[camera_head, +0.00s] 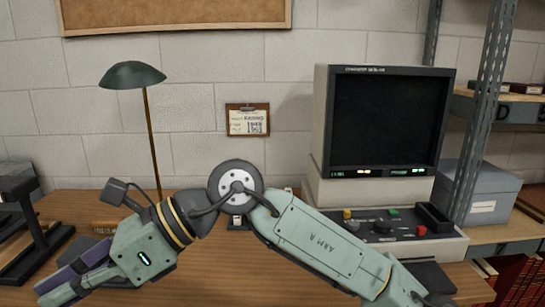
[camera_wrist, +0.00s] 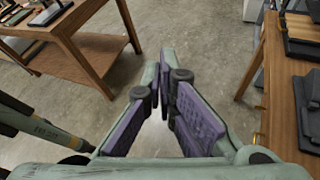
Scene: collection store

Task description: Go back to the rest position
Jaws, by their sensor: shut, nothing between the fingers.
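My gripper (camera_head: 62,287) is at the lower left of the head view, at the end of my pale green arm, which lies across the front of the desk (camera_head: 75,202). Its purple-padded fingers point down and left, and the tips run near the picture's edge. In the wrist view my gripper (camera_wrist: 165,90) is shut with nothing between the fingers. The fingers reach out over bare floor (camera_wrist: 190,45), between two wooden tables.
A monitor console (camera_head: 385,125) with a control panel (camera_head: 385,228) stands on the desk at right. A green lamp (camera_head: 132,75) stands behind my arm. A black stand (camera_head: 35,240) is at far left. Metal shelving (camera_head: 485,110) holds a grey box (camera_head: 475,190). A wooden table (camera_wrist: 90,35) shows in the wrist view.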

